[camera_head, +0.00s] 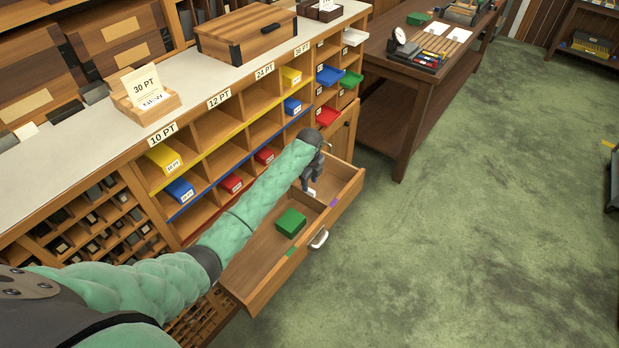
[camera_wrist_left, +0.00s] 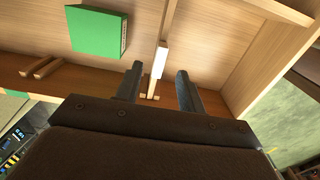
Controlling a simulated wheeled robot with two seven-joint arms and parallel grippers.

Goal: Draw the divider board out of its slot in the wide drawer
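The wide drawer (camera_head: 262,290) is pulled out, with its inside facing up. The divider board (camera_wrist_left: 169,18) stands in it as a thin wooden wall with a white tag (camera_wrist_left: 161,60) on its top edge. In the head view the white tag (camera_head: 311,193) shows just below my left gripper (camera_head: 310,186). In the left wrist view that gripper (camera_wrist_left: 158,70) is open. Its fingers lie on either side of the tagged board, with gaps visible; how deep they reach I cannot tell. My right gripper is in neither view.
A green box (camera_head: 291,222) lies in the drawer compartment left of the divider. The drawer front has a metal handle (camera_head: 319,239). The cabinet with coloured bins (camera_head: 180,190) stands behind. A wooden table (camera_head: 405,85) is at the back. Open green floor (camera_head: 460,240) lies right.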

